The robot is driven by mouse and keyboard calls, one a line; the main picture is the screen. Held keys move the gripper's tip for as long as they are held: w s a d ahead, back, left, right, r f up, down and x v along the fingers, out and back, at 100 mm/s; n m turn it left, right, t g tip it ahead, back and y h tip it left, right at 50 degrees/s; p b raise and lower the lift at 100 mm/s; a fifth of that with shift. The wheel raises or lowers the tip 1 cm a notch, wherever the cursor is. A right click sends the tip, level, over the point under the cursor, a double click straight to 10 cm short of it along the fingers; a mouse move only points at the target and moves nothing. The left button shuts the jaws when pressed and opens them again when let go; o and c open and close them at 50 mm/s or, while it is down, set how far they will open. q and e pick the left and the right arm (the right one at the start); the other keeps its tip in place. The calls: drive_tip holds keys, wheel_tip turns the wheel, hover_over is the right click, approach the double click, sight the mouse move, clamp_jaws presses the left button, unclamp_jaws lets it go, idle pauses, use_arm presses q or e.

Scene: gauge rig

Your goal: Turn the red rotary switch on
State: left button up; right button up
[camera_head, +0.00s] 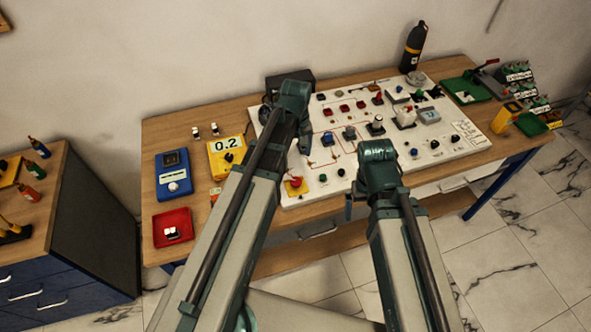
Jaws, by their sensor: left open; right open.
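The white control panel (466,158) lies on the wooden table. A small red knob (378,98) stands on its upper middle part and looks like the red rotary switch; its setting is too small to read. A red button on a yellow base (296,184) sits at the panel's lower left corner. My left gripper (291,128) is open over the panel's left part, apart from the red knob and partly hidden by its own arm. My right gripper (374,188) is open over the panel's lower front edge, below the red knob in the picture, its fingers partly hidden.
Several black, white and red controls crowd the panel around the knob. A yellow meter (224,158), a blue box (173,174) and a red tray (172,228) lie left of it. A black bottle (412,48) stands behind it. A green tray (465,90) lies right.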

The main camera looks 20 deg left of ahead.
sight(296, 181)
use_arm(q)
wheel_tip(296, 181, down, 14)
drive_tip(key=b, duration=1.4)
drive_tip(key=shift+r, duration=0.1)
clamp_jaws()
